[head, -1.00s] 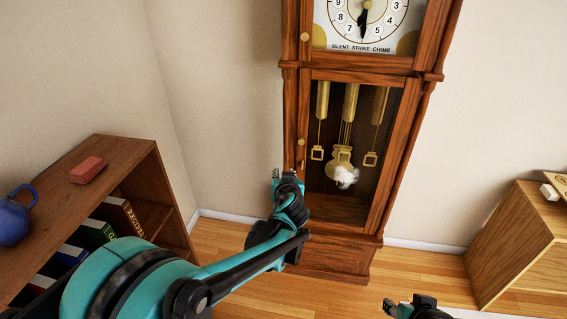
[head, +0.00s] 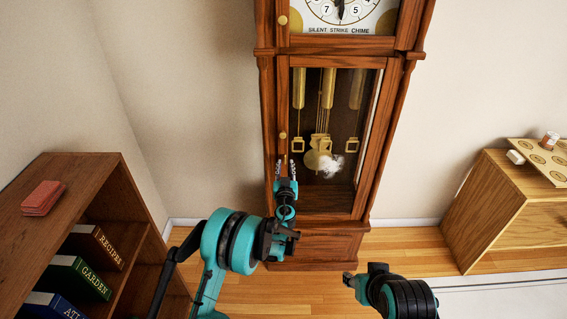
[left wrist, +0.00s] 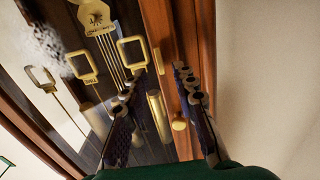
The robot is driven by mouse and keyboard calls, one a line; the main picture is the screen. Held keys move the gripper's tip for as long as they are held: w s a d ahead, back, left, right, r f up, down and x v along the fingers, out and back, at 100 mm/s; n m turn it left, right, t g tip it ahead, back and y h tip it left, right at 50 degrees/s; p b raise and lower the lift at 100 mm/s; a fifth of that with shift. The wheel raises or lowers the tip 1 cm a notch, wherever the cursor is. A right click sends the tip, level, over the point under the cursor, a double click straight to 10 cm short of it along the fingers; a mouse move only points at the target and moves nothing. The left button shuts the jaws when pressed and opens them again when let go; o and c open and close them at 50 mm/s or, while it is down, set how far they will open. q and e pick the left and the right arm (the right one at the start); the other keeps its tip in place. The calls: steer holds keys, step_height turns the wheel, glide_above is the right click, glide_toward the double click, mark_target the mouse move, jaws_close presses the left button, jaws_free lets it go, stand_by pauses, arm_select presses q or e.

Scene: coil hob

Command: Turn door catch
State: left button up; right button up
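A tall wooden clock (head: 387,150) has a glazed lower door (head: 368,140). A round brass knob (head: 282,135) is on the door's left side; it also shows in the left wrist view (left wrist: 179,125). A small brass bar, apparently the door catch (left wrist: 159,62), stands between my left fingers in the left wrist view; I cannot tell that they touch it. In the head view the gripper hides it. My left gripper (head: 285,166) is open, fingers pointing at the door's left edge below the knob. My right gripper (head: 348,280) is low, well in front of the clock; its opening is unclear.
Behind the glass hang brass weights (head: 299,90), a pendulum (head: 318,158) and a white fluffy patch (head: 331,166). A bookshelf (head: 90,165) with books and a red block (head: 42,198) stands left. A wooden cabinet (head: 500,210) stands right. Floor between is clear.

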arm_select(q)
steer(key=w, duration=0.3)
steer(key=shift+w+b, duration=0.35)
steer(key=shift+b, duration=0.05)
steer(key=shift+c, duration=0.3)
jaws_close()
